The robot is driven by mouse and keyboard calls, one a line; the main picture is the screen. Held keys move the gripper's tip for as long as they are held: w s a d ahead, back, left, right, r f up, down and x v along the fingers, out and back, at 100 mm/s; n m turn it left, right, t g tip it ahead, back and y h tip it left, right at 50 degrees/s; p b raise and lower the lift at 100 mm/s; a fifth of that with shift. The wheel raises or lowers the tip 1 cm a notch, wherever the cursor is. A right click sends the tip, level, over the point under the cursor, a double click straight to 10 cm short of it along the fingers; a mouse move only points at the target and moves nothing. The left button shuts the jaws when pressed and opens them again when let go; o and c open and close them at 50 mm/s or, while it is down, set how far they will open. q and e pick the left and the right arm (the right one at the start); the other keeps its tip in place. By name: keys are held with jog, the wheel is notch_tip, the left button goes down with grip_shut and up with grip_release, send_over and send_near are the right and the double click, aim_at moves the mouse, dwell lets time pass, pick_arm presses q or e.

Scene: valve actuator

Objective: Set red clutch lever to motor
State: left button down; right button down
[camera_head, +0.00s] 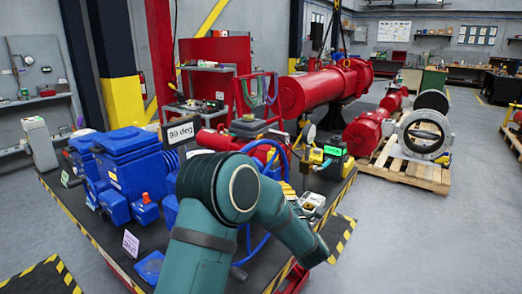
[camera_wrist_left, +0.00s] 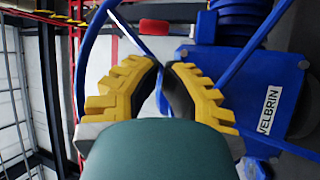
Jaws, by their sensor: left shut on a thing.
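My left gripper (camera_wrist_left: 164,66) shows in the left wrist view with its two yellow stepped fingers closed in to nearly meeting tips. A blue spoke of the handwheel (camera_wrist_left: 86,62) runs down to the fingertips, and the gripper appears shut on it. The hub is hidden behind the fingers. A small red rounded part (camera_wrist_left: 154,27), possibly the clutch lever, shows just beyond the fingertips, apart from them. In the head view my green arm covers much of the blue handwheel (camera_head: 239,272). My right gripper is in neither view.
A blue housing marked VELBRIN (camera_wrist_left: 268,110) stands right of the fingers. In the head view, blue actuators (camera_head: 130,165) and a "90 deg" sign (camera_head: 180,132) stand on the dark striped bench (camera_head: 85,225). Valves on a pallet (camera_head: 410,175) stand right, with open floor around.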

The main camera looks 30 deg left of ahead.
pick_arm(q)
jog(key=shift+s+a+r+n+g+y, duration=0.15)
jog(key=shift+r+n+g+y, duration=0.15)
jog(key=shift+r+n, duration=0.15)
jog(key=shift+w+a+r+n+g+y, duration=0.1)
jog(key=shift+a+r+n+g+y, duration=0.15)
jog(key=shift+r+n, duration=0.2)
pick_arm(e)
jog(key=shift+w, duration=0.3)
pick_arm(q)
jog(key=shift+s+d, duration=0.1)
jog(key=x, duration=1.4)
jog(key=shift+p, duration=0.35)
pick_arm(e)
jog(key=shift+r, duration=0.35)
pick_arm(q)
jog(key=shift+r, duration=0.1)
